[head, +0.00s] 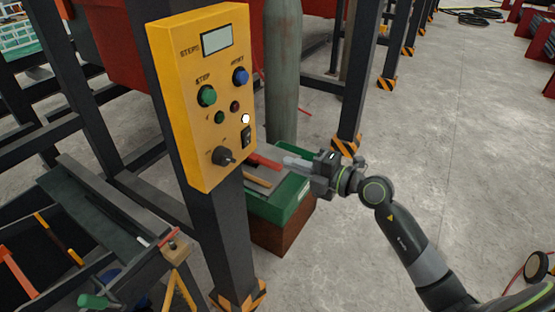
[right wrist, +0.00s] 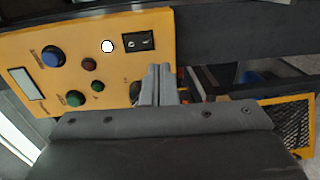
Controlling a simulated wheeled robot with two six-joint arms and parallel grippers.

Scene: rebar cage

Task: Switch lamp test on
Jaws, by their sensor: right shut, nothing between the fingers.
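The yellow control panel (head: 212,95) is mounted on a dark post. It carries a black rocker switch (head: 246,137) low on its right side, which also shows in the right wrist view (right wrist: 138,41). A bright white round lamp (head: 245,118) is just above the rocker. A black knob (head: 224,156) sits at the bottom. I cannot read which control is marked lamp test. My right gripper (head: 287,161) is shut and empty, to the right of the panel's lower part and apart from the rocker. Its closed fingers (right wrist: 158,85) partly hide the knob in the wrist view. My left gripper is out of view.
The panel also has a display (head: 217,39), a green button (head: 207,95), a blue button (head: 240,76) and small green and red lamps. A green-topped box (head: 293,203) and a grey cylinder (head: 283,70) stand behind it.

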